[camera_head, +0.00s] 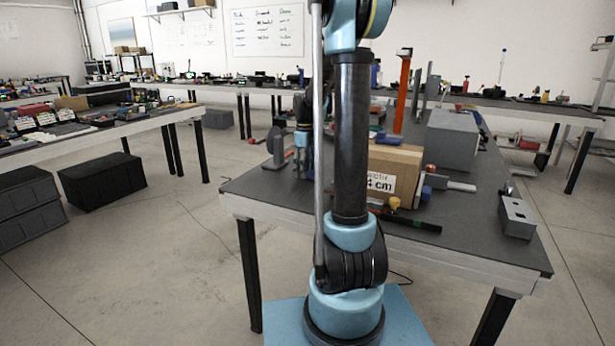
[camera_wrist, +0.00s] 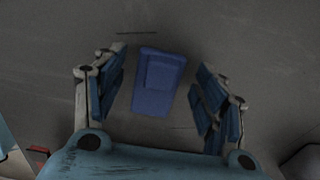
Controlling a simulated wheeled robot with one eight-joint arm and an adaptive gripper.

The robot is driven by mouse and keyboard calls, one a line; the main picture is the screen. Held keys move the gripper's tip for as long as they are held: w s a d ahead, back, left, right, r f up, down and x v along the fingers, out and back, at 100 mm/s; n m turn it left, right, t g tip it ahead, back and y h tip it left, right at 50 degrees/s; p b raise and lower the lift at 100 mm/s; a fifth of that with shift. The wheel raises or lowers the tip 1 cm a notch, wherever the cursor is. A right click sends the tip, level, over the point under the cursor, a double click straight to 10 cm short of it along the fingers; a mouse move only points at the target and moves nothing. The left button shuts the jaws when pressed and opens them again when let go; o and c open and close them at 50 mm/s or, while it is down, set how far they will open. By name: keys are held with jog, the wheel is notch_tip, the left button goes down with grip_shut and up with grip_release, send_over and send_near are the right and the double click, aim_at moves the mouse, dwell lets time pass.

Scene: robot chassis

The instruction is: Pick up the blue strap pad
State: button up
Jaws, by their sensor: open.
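The blue strap pad (camera_wrist: 158,85) lies on a dark grey surface in the wrist view, a flat blue rectangular piece with a smaller raised panel on it. It is upright in the picture and slightly tilted. My gripper (camera_wrist: 157,66) is open above it, with one blue-padded finger to its left and one to its right. Gaps show on both sides, and neither finger appears to touch it. In the head view my gripper (camera_head: 302,150) hangs over the table's left part, partly behind my arm. I cannot make out the pad there.
The dark table (camera_head: 280,198) holds a cardboard box (camera_head: 408,163), a large grey box (camera_head: 452,138), a grey metal block (camera_head: 517,217) and a black-handled tool (camera_head: 410,220). A grey upright part (camera_head: 277,148) stands just left of my gripper. The table's front left corner is clear.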

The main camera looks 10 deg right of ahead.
jog(key=c, duration=1)
jog(key=shift+o, duration=0.2)
jog(key=shift+r, duration=0.1)
